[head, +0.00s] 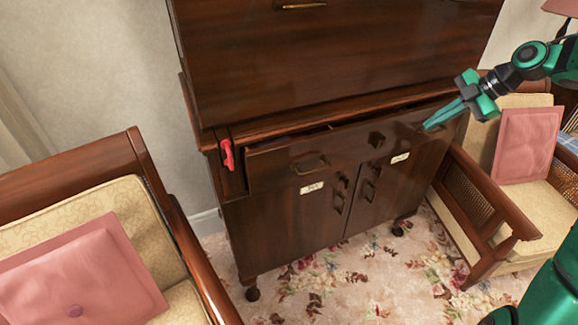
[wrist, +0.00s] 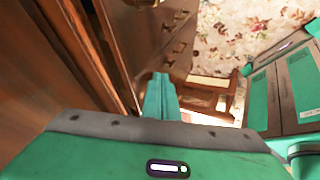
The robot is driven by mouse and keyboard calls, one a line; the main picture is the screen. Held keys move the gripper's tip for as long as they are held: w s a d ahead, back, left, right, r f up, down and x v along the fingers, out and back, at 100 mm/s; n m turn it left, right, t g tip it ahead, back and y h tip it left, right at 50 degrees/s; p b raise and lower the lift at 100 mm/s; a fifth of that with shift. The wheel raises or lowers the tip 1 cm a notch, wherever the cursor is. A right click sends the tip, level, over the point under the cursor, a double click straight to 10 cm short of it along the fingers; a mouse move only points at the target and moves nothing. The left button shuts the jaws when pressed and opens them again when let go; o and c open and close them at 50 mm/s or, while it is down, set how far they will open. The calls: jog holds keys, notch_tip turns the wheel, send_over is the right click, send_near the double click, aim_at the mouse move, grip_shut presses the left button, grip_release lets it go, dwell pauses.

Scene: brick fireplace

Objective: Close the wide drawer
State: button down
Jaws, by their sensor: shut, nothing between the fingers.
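The wide drawer (head: 345,150) is in the dark wooden cabinet (head: 280,210), below the large upper panel. It stands somewhat open, with a dark gap along its top edge. A handle (head: 311,164) shows on the left of its front, and a small knob-like fitting (head: 377,138) near the middle. My gripper (head: 427,126) is shut and empty, its teal fingertips at the right end of the drawer front; I cannot tell if they touch. In the wrist view my gripper's fingers (wrist: 160,80) point toward the cabinet's wooden front (wrist: 150,45).
A red handle (head: 228,155) is on the cabinet left of the drawer. Two lower doors (head: 330,205) with white labels are shut. Armchairs with pink cushions stand left (head: 80,270) and right (head: 527,145). Floral carpet (head: 350,270) lies clear in front.

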jog(key=s+a, duration=0.3)
jog(key=a, duration=0.7)
jog(key=s+a, duration=0.3)
jog(key=a, duration=0.7)
jog(key=s+a, duration=1.5)
jog(key=a, duration=0.1)
send_near(265, 182)
jog(key=shift+x, duration=2.1)
